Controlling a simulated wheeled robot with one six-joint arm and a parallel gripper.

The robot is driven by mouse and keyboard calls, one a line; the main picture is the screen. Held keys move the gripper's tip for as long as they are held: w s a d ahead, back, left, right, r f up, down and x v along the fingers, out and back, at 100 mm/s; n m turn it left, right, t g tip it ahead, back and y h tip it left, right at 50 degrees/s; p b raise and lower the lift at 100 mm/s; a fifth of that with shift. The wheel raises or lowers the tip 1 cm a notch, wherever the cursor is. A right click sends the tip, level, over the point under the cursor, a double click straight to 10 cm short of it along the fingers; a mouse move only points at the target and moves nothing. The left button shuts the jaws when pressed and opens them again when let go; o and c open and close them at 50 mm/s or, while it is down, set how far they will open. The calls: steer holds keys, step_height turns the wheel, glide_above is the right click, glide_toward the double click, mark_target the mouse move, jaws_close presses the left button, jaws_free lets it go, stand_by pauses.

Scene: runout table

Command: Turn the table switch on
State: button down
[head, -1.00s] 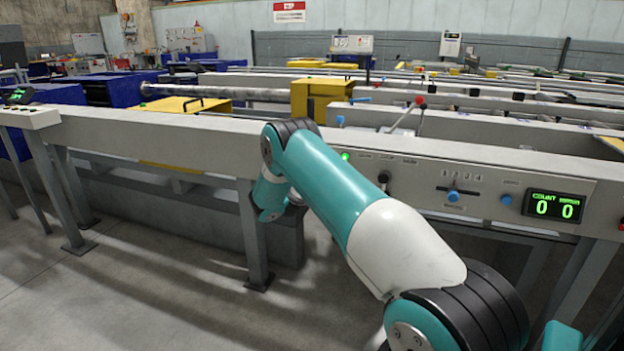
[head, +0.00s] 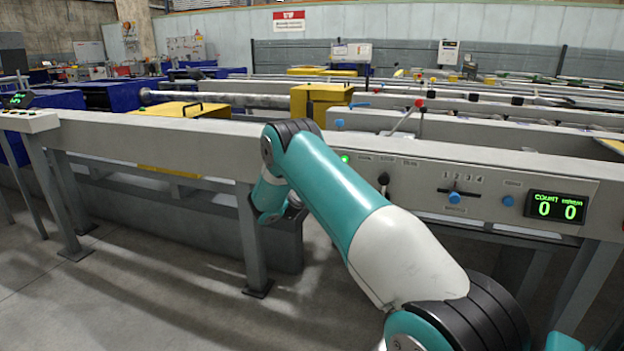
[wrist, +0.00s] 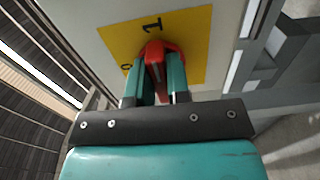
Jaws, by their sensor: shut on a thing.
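In the wrist view, a red switch knob (wrist: 161,48) sits on a yellow plate (wrist: 197,38) marked "1" and "0". The "1" is beyond the knob and the "0" is to its left. My gripper (wrist: 161,80) is shut on the knob, with a teal finger on either side. The knob's ridge lies between the fingers and points roughly toward the "1", slightly off to its right. In the head view, my own arm hides the switch and the gripper's jaws.
The table's front panel (head: 420,190) carries a lit green lamp (head: 345,159), a black-knobbed lever (head: 383,179), a blue slider (head: 454,197) and a counter (head: 556,207) reading 0 0. Table legs (head: 254,240) stand near my wrist. Open floor lies at front left.

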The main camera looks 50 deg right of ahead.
steer(key=shift+s+d, duration=0.15)
steer(key=shift+d, duration=0.05)
steer(key=c, duration=1.1)
jaws_free()
steer(key=shift+a, duration=0.1)
steer(key=shift+a, duration=0.15)
steer(key=shift+b+v, duration=5.95)
steer(key=shift+v, duration=2.6)
